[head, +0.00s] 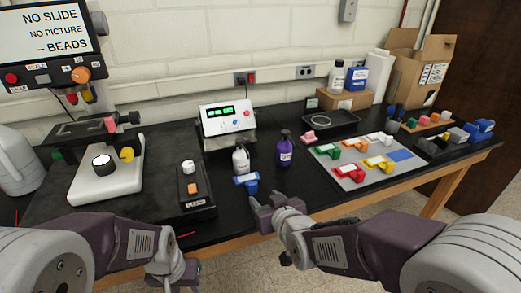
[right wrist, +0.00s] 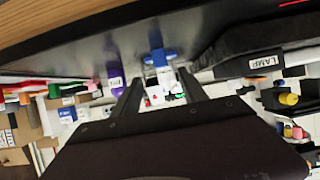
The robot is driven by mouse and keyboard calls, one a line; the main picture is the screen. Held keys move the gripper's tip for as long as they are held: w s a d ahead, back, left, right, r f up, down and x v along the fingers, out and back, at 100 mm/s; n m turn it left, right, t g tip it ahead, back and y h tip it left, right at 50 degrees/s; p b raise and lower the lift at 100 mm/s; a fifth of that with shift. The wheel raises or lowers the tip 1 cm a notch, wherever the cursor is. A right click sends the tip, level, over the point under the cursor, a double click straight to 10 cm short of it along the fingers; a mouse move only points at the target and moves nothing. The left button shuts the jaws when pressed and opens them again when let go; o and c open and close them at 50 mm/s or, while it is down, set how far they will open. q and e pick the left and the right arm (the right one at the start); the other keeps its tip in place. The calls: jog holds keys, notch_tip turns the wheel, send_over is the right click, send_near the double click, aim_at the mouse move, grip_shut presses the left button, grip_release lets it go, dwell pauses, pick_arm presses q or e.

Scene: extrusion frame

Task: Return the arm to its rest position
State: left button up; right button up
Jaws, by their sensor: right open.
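My right gripper (head: 268,208) is over the front edge of the black table (head: 225,222), its jaws apart. In the right wrist view its two fingers (right wrist: 160,80) frame a blue clip-like block (right wrist: 158,58) that shows beyond the fingertips. In the head view this blue block (head: 247,183) stands on the table just left of and behind the right gripper, apart from it. My left arm comes in at the lower left, and its gripper (head: 184,278) is low in front of the table edge. Its fingers are too unclear to tell open from shut.
A white bottle (head: 241,159) and a purple bottle (head: 285,149) stand behind the blue block. A grey mat (head: 345,182) with several coloured blocks lies to the right. The floor in front is free.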

jog(key=d+r+m+g+h+p, duration=0.1)
jog(key=d+r+m+h+p, duration=0.15)
jog(key=d+p, duration=0.55)
jog(key=s+d+f+g, duration=0.3)
jog(key=s+f+g, duration=0.2)
jog(key=s, duration=0.3)
jog(key=s+d+f+m+g+h+b, duration=0.1)
jog(key=s+d+f+g, duration=0.2)
jog(key=s+f+g, duration=0.2)
jog(key=s, duration=0.3)
jog(key=shift+s+d, duration=0.15)
jog(key=shift+d, duration=0.15)
jog(key=shift+o, duration=0.5)
